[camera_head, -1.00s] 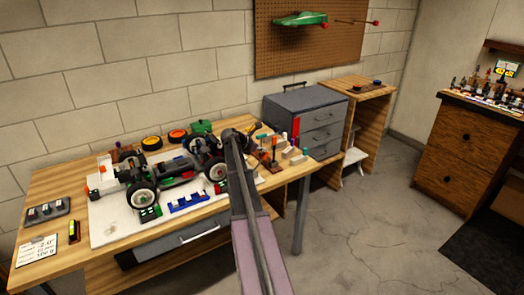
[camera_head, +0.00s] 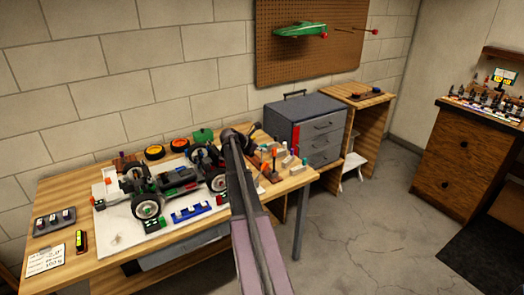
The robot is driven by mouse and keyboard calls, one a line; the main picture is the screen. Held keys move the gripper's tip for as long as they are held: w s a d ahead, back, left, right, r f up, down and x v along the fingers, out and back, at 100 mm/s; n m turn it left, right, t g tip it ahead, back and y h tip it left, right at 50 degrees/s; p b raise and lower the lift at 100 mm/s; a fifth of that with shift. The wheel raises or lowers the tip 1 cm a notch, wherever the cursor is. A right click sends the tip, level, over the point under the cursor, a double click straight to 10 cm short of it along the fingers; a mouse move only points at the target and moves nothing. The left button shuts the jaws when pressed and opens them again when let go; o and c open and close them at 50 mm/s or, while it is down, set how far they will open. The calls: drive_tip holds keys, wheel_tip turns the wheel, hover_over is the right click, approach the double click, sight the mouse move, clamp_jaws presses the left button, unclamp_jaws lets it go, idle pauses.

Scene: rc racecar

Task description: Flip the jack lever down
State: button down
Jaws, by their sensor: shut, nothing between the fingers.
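The RC car (camera_head: 176,181), with black tyres and white hubs, stands on a white mat (camera_head: 118,232) on the wooden workbench (camera_head: 78,190). I cannot pick out the jack lever for certain. A small dark upright stick on a brown base (camera_head: 272,174) stands right of the car. A small block with an orange top (camera_head: 121,160) sits behind the car's left end. My gripper (camera_head: 250,131) is at the far end of my arm, by the car's right end and above the bench. It is small and dark, and its fingers are hard to make out. It appears empty.
Several small bottles and blocks (camera_head: 289,160) crowd the bench's right end. A blue rack (camera_head: 193,212) lies in front of the car. A grey drawer cabinet (camera_head: 309,107) stands behind right. Floor right of the bench (camera_head: 365,225) is clear.

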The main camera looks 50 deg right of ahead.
drive_tip(key=shift+a+r+p, duration=0.2)
drive_tip(key=shift+r+p, duration=1.4)
drive_tip(key=shift+r, duration=0.35)
